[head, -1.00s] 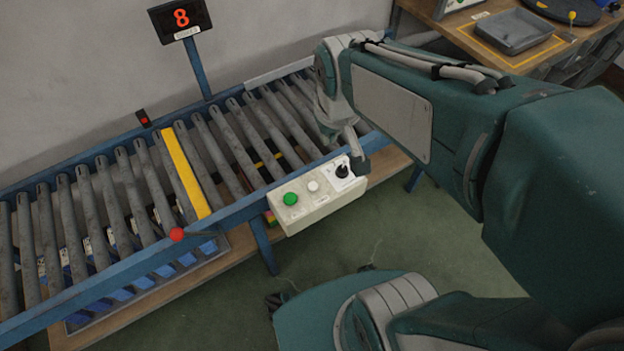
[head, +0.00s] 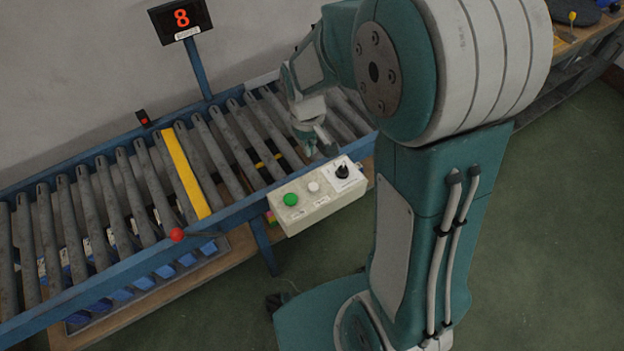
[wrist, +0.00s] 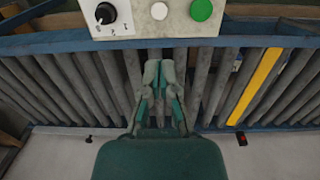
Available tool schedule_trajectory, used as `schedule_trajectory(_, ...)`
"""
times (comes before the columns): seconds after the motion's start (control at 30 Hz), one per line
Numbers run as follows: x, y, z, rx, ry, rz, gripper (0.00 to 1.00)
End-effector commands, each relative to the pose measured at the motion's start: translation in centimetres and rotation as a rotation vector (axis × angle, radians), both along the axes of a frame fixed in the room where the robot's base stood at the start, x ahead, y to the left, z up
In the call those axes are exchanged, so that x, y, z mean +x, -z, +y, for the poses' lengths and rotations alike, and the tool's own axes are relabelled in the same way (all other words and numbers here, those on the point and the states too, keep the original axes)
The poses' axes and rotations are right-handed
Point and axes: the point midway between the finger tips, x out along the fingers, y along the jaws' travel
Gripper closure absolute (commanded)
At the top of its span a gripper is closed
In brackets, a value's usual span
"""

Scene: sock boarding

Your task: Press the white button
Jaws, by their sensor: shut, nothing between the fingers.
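The white button (head: 313,187) is a small round cap on top of a pale control box (head: 318,208), between a green button (head: 290,199) and a black knob (head: 342,171). The white button also shows in the wrist view (wrist: 159,11), at the top edge. My gripper (head: 324,148) is over the rollers behind the box, apart from the white button. In the wrist view my gripper (wrist: 159,66) has its fingers together, empty, pointing toward the box with the rollers beneath.
A roller conveyor (head: 130,190) with blue rails runs along the wall, with a yellow strip (head: 185,172) across it. A red ball-tipped lever (head: 177,234) is on the front rail. A display (head: 181,19) reads 8.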

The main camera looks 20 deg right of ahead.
Motion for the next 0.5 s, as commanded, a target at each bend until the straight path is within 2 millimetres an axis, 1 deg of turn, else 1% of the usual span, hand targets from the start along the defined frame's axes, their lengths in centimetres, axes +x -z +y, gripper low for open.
schedule_trajectory(0.17,0.0,0.0,0.0,0.000,0.001,0.000,1.00)
schedule_trajectory(0.27,0.0,0.3,0.0,0.000,0.001,0.001,1.00)
schedule_trajectory(0.37,-0.1,1.5,-0.1,0.000,0.001,0.005,1.00)
schedule_trajectory(0.5,-0.2,3.9,-0.2,0.000,0.001,0.005,1.00)
